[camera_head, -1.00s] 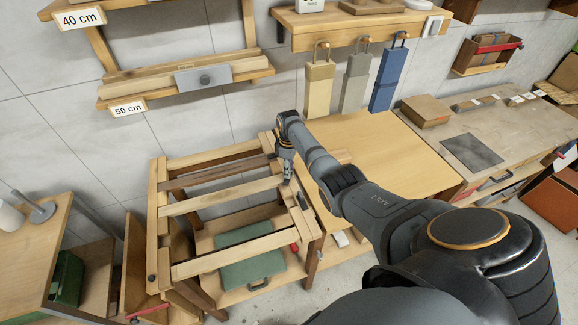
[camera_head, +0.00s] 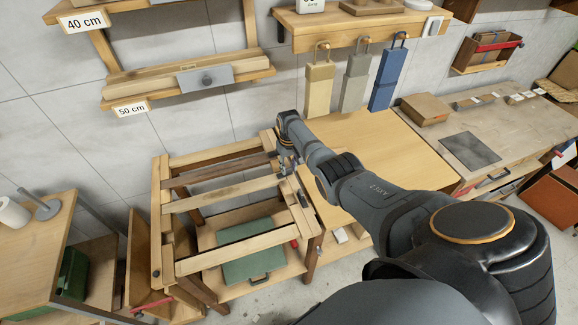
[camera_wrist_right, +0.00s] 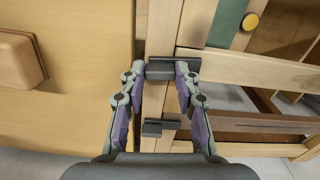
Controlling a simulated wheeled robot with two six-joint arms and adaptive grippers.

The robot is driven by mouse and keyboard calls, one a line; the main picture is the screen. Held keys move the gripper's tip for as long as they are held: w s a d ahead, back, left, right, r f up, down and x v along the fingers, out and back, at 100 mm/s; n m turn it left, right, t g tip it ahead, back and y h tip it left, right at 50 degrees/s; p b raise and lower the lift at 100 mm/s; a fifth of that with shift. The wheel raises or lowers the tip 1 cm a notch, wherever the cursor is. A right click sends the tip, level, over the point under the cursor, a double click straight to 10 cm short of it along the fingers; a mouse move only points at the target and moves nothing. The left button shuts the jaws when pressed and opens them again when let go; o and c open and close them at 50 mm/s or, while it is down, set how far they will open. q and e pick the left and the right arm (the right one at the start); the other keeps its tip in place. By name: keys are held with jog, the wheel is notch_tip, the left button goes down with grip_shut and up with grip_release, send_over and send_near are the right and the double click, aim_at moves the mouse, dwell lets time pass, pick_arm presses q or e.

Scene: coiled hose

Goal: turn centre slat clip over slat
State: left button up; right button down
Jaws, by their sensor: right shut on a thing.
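The wooden bed-like frame (camera_head: 157,230) carries several slats across its top. The centre slat (camera_head: 215,195) ends at the right rail, and it also shows in the right wrist view (camera_wrist_right: 255,72). My right gripper (camera_head: 287,170) is over that end. In the right wrist view, my right gripper (camera_wrist_right: 173,72) is shut on the dark centre slat clip (camera_wrist_right: 174,69), its purple-padded fingers on either side. The clip lies at the rail beside the slat's end; whether it covers the slat I cannot tell. My left gripper is not in view.
Another dark clip (camera_wrist_right: 153,129) sits on the rail by the dark slat (camera_wrist_right: 260,128). A green case (camera_head: 250,265) lies on the shelf below the slats. A bench (camera_head: 385,150) stands right of the frame, and a small table (camera_head: 35,240) stands left.

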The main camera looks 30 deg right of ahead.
jog(key=shift+w+m, duration=0.1)
jog(key=shift+m, duration=0.5)
jog(key=c, duration=1)
grip_release()
jog(key=shift+o, duration=0.2)
jog(key=shift+r, duration=0.1)
notch_tip(320, 180, up, 12)
